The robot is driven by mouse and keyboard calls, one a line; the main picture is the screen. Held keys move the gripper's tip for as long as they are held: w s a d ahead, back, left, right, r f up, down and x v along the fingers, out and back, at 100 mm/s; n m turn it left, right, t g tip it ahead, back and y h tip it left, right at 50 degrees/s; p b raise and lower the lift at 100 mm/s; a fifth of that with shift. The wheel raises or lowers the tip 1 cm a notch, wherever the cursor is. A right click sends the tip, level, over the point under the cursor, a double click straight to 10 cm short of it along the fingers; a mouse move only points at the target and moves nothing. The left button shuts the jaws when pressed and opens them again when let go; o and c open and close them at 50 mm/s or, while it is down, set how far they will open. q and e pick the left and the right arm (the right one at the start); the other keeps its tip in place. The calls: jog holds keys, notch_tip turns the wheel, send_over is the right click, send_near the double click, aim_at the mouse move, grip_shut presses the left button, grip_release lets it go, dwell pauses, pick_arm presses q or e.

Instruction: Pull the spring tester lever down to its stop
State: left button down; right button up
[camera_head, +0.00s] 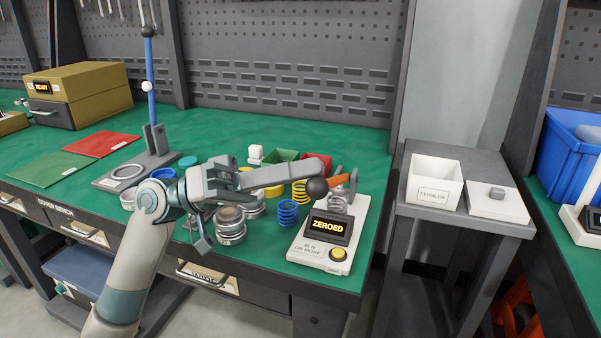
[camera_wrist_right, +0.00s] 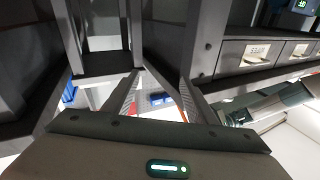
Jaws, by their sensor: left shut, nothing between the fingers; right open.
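The spring tester (camera_head: 308,246) stands near the right front of the green bench, with a white base, a display reading "ZEROED", a yellow button and an upright spring (camera_head: 337,203). Its orange lever (camera_head: 340,180) slopes down to the left and ends in a dark ball knob (camera_head: 317,187). My left gripper (camera_head: 318,166) is shut and empty. Its fingers reach right, with the tips just above the knob; I cannot tell whether they touch it. My right gripper (camera_wrist_right: 160,101) is open and empty in the right wrist view, away from the tester.
Blue (camera_head: 288,212) and yellow (camera_head: 299,191) springs stand left of the tester, near stacked metal rings (camera_head: 230,232). Green and red trays lie behind. A white bin (camera_head: 434,181) sits on a side stand at right.

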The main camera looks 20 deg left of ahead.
pick_arm(q)
jog(key=shift+s+f+b, duration=0.4)
jog(key=shift+f+b, duration=0.45)
jog(key=shift+b, duration=0.25)
jog(key=shift+s+f+b, duration=0.4)
jog(key=shift+f+b, duration=0.4)
jog(key=shift+b, duration=0.25)
pick_arm(e)
jog(key=s+d+r+t+y, duration=0.1)
jog(key=s+r+t, duration=0.1)
jog(key=r+t, duration=0.2)
jog(key=s+d+r+t+y, duration=0.1)
jog(key=r+t, duration=0.3)
jog(key=r, duration=0.4)
jog(key=shift+s+d+r, duration=0.35)
jog(key=shift+s, duration=0.25)
pick_arm(q)
jog(key=shift+r, duration=0.1)
